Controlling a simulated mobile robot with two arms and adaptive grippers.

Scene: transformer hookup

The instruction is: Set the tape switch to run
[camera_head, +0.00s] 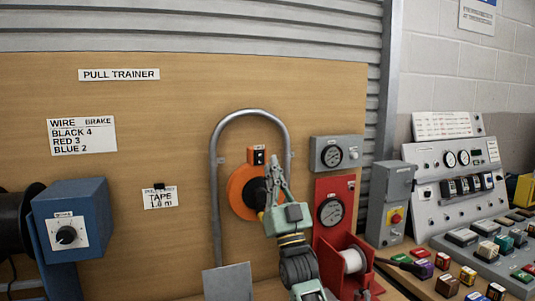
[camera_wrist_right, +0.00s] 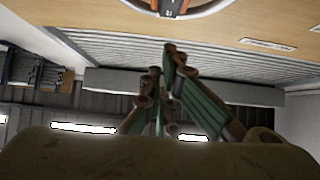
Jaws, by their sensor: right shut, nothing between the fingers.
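An orange tape reel (camera_head: 241,193) is mounted on the wooden board inside a grey pipe arch. A small switch box (camera_head: 258,155), orange with a dark front, sits at the reel's top. I cannot read its setting. My right gripper (camera_head: 274,165) is in front of the reel's right side, its fingers pointing up and ending just right of the switch box; I cannot tell if they touch. It is shut and empty. In the right wrist view, the shut fingers (camera_wrist_right: 163,60) appear below the switch (camera_wrist_right: 168,8), with a gap in the picture. My left gripper is not in view.
The grey pipe arch (camera_head: 215,165) surrounds the reel. A blue box with a knob (camera_head: 75,215) is at left. The board between is mostly clear.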

